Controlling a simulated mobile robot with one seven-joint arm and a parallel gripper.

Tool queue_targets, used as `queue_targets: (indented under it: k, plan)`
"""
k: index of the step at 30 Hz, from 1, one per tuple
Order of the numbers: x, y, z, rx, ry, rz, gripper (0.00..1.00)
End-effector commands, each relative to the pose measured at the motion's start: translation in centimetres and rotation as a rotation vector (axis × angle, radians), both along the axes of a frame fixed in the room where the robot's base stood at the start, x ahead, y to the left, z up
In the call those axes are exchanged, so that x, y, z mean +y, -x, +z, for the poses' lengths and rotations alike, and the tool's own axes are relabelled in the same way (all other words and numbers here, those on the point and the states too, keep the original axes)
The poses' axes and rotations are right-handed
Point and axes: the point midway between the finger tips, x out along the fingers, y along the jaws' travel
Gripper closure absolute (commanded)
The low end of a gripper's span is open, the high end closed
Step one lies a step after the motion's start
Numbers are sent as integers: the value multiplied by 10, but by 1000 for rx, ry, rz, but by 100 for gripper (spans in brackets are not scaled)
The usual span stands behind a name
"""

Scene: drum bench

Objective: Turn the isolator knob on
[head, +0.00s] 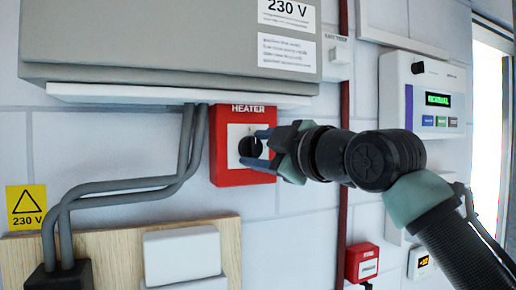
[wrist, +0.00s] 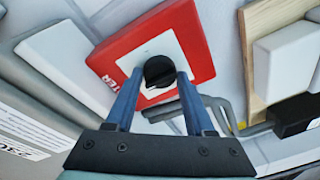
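The isolator knob (head: 247,147) is black and round, on the white plate of a red box (head: 228,174) marked HEATER on the wall. In the wrist view the knob (wrist: 160,72) sits at the centre, on the tilted red box (wrist: 199,38). My gripper (head: 263,148) reaches in from the right in the head view. In the wrist view its two blue fingers (wrist: 160,76) lie one on each side of the knob, with what looks like a narrow gap to it. It looks open around the knob.
A large grey cabinet (head: 150,45) overhangs just above the red box. Grey cables (head: 130,184) run down on its left to a wooden board (head: 105,257). A red vertical pipe (head: 343,190), a panel with a green display (head: 425,100) and a smaller red box (head: 362,262) are on the right.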

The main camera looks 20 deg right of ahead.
Motion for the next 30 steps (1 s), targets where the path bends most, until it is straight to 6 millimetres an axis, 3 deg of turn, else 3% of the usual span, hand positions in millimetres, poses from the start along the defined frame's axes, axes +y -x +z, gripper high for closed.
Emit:
queue_targets:
  k: [1, 6, 17, 30]
  plan:
    - [0, 0, 1, -2, 0, 1, 71]
    - [1, 0, 1, -2, 0, 1, 100]
    - [1, 0, 0, -1, -66, 4, 100]
    - [2, 0, -2, 9, -418, 7, 100]
